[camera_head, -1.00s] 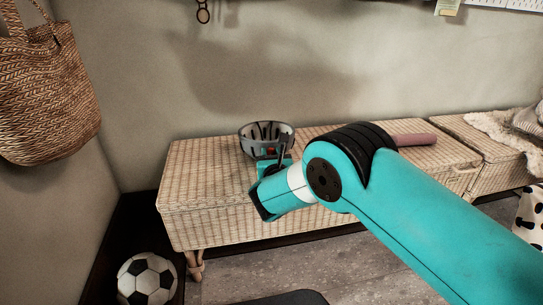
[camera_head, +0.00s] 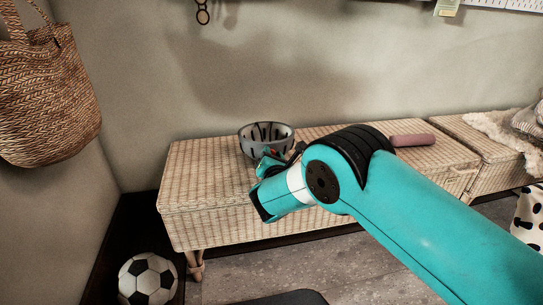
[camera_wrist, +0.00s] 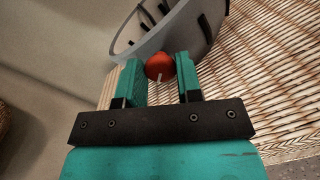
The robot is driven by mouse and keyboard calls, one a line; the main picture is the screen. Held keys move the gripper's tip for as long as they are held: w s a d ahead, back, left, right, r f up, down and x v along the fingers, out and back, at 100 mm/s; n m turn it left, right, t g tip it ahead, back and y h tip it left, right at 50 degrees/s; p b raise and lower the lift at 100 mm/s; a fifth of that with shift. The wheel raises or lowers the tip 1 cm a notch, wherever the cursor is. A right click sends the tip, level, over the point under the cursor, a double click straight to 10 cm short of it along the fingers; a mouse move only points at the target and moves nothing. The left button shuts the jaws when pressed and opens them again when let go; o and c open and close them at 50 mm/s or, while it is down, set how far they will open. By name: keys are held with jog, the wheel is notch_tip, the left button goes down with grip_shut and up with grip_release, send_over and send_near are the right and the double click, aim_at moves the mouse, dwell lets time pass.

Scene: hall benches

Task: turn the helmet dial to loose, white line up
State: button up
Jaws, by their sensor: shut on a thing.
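The helmet (camera_head: 266,135) is a grey shell with black slots, resting bowl-like on the wicker bench (camera_head: 200,190). Its rim and wall also show at the top of the wrist view (camera_wrist: 185,35). The red round dial (camera_wrist: 159,64) sits on the helmet's near side. A short white line on it runs nearly along the fingers, at the dial's lower edge in the tilted wrist view. My gripper (camera_wrist: 159,68) is shut on the dial, one teal finger on each side. In the head view the wrist and fingers partly hide the dial.
A pink roll-shaped object (camera_head: 413,140) lies on the bench to the right. A fleece (camera_head: 505,127) covers part of the far right bench. A woven bag (camera_head: 45,90) hangs at left. A football (camera_head: 147,278) lies on the floor. Bare bench top lies left of the helmet.

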jog(key=m, duration=0.3)
jog(key=shift+m, duration=0.4)
jog(key=m, duration=0.3)
jog(key=shift+f+m, duration=0.1)
jog(key=shift+m, duration=0.2)
jog(key=m+b, duration=0.1)
jog(key=m, duration=0.2)
jog(key=shift+f+m, duration=0.1)
jog(key=shift+m, duration=0.2)
jog(key=m+b, duration=0.1)
jog(key=m, duration=0.2)
jog(key=shift+m, duration=0.3)
jog(key=m+b, duration=0.2)
jog(key=m, duration=0.4)
jog(key=shift+f+b, duration=0.2)
jog(key=shift+b, duration=0.1)
jog(key=m+b, duration=0.2)
jog(key=m, duration=0.3)
jog(key=shift+m, duration=0.3)
jog(key=o, duration=0.9)
jog(key=shift+r, duration=0.1)
